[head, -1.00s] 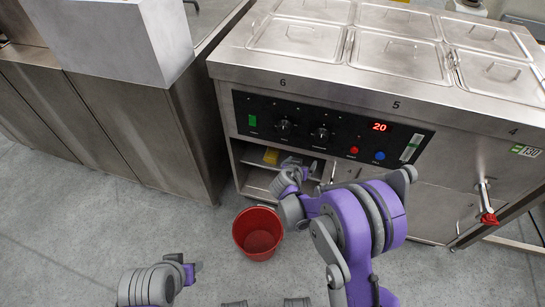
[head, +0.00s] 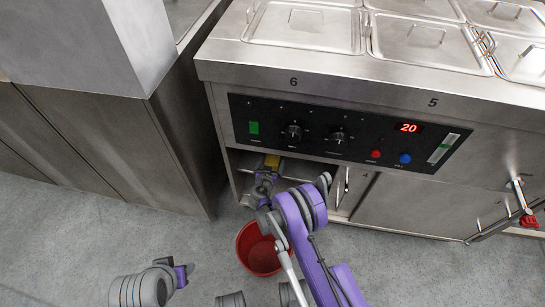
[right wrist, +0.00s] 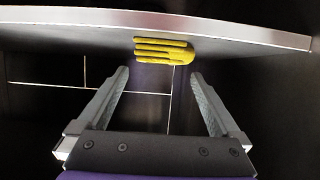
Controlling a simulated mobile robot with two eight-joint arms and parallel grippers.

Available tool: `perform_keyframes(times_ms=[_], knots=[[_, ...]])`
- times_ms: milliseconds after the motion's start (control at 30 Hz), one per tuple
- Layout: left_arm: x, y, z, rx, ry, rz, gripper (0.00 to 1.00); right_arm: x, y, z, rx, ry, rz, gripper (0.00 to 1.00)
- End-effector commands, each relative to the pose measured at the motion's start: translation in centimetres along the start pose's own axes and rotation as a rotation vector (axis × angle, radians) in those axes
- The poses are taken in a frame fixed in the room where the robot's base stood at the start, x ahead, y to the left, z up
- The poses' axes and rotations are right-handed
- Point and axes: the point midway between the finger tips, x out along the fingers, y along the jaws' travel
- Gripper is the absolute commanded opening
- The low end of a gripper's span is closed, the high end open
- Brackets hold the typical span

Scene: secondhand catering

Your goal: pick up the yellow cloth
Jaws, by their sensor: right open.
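The yellow cloth (head: 272,161) lies in the open shelf bay under the control panel of the steel counter. My right gripper (head: 266,177) reaches into the bay, just in front of the cloth. In the right wrist view its two fingers (right wrist: 158,88) are apart with nothing between them, and the cloth is beyond their tips, slightly right of centre. My left gripper (head: 184,273) is low over the floor at the left; its jaws are not clear.
A red bucket (head: 258,257) stands on the floor below my right arm. The counter's panel (head: 340,135) overhangs the bay, and a steel cabinet (head: 120,145) closes in on the left. A red-handled tap (head: 527,219) sticks out at the right.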

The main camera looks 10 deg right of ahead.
Motion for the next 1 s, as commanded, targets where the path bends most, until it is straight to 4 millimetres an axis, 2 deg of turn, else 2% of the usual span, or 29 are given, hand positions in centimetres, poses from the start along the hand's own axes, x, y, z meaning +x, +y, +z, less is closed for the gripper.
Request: perform_keyframes(times_ms=[167, 400, 500, 767, 867, 1000], knots=[[0.4, 0.0, 0.1, 0.0, -0.001, 0.0, 0.5, 1.4, 0.0, 0.1, -0.001, 0.0, -0.001, 1.0], [1.7, 0.0, 0.4, 0.0, -0.004, 0.0, 0.5, 4.9, -0.1, 0.3, -0.001, -0.001, 0.001, 1.0], [1.9, 0.0, 0.4, 0.0, -0.005, 0.0, 0.5, 5.9, -0.2, 0.2, 0.0, -0.001, 0.0, 1.0], [1.9, 0.0, 0.4, 0.0, -0.005, 0.0, 0.5, 6.2, -0.2, 0.0, 0.0, 0.0, -0.001, 1.0], [1.9, 0.0, 0.4, 0.0, -0.005, 0.0, 0.5, 6.2, -0.2, 0.0, 0.0, 0.0, -0.001, 0.86], [1.9, 0.0, 0.4, 0.0, -0.005, 0.0, 0.5, 6.2, -0.2, 0.1, 0.0, -0.001, -0.001, 0.6]])
